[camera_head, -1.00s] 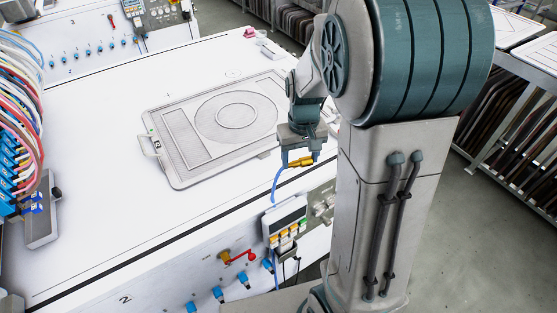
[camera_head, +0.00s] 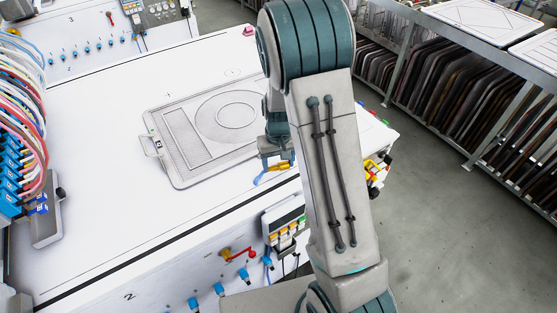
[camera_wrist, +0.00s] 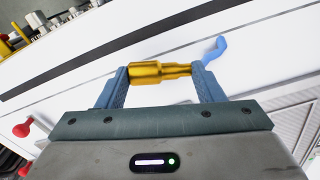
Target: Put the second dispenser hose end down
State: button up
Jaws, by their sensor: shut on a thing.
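My gripper (camera_head: 276,160) is shut on the gold hose end (camera_wrist: 160,70), which lies crosswise between the two blue-grey fingers in the wrist view. The blue hose (camera_wrist: 216,48) comes off its right end there. In the head view the hose end (camera_head: 277,168) shows as a small yellow piece under my gripper, over the front right part of the white table (camera_head: 90,210), with the blue hose (camera_head: 259,180) bending down from it. I cannot tell whether it touches the table. My arm hides part of the table's right side.
A grey framed plate (camera_head: 165,175) with a ring pattern lies on the table left of my gripper. A control box (camera_head: 284,222), a red lever (camera_head: 242,254) and several blue connectors are on the front panel. A colourful hose bundle (camera_head: 25,130) stands left.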

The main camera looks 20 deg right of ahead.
jog(key=shift+f+b, duration=0.65)
jog(key=o, duration=1)
jog(key=shift+r, duration=0.1)
jog(key=shift+r, duration=0.1)
